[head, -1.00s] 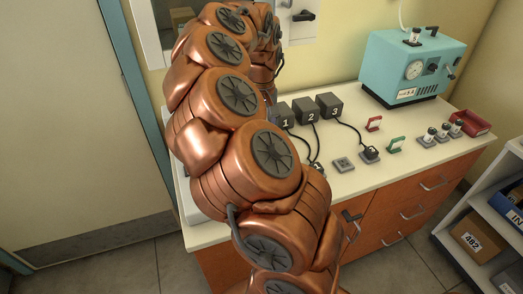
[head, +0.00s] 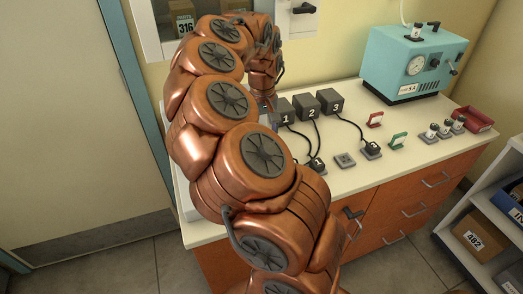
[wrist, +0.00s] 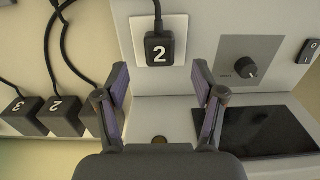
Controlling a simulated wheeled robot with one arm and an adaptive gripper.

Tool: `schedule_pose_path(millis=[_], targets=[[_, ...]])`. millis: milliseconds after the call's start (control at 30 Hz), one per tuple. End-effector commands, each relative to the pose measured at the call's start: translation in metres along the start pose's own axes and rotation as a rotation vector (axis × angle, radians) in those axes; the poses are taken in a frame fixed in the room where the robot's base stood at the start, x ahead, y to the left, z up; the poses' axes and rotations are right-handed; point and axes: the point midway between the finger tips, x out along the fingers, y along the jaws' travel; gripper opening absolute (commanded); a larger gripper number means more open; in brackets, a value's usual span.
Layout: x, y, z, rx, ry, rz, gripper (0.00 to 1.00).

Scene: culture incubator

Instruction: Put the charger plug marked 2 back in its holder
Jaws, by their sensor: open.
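In the wrist view, the charger plug marked 2 (wrist: 159,48) is a small dark block with a white label. It sits against a white square plate on a pale grey device, its cord running up out of the picture. My gripper (wrist: 159,82) is open and empty, its fingers apart below the plug and to either side, not visibly touching it. In the head view, an empty grey holder (head: 344,160) lies on the counter between plug 1 (head: 317,163) and plug 3 (head: 372,147), each on its own holder. My arm hides the gripper and plug 2 there.
Charger boxes 1 (head: 281,113), 2 (head: 306,107) and 3 (head: 330,101) stand behind the holders, with cords across the counter. A knob (wrist: 246,68) and dark panel (wrist: 268,129) are right of the gripper.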

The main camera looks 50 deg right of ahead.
Motion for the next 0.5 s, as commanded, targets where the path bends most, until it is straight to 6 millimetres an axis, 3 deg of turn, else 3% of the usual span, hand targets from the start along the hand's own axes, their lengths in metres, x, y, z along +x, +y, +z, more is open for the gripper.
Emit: schedule_pose_path(millis=[300,500], targets=[[0.042,-0.002,0.000,-0.002,-0.002,-0.005,0.69],[0.052,-0.001,-0.001,-0.002,0.001,-0.001,0.69]])
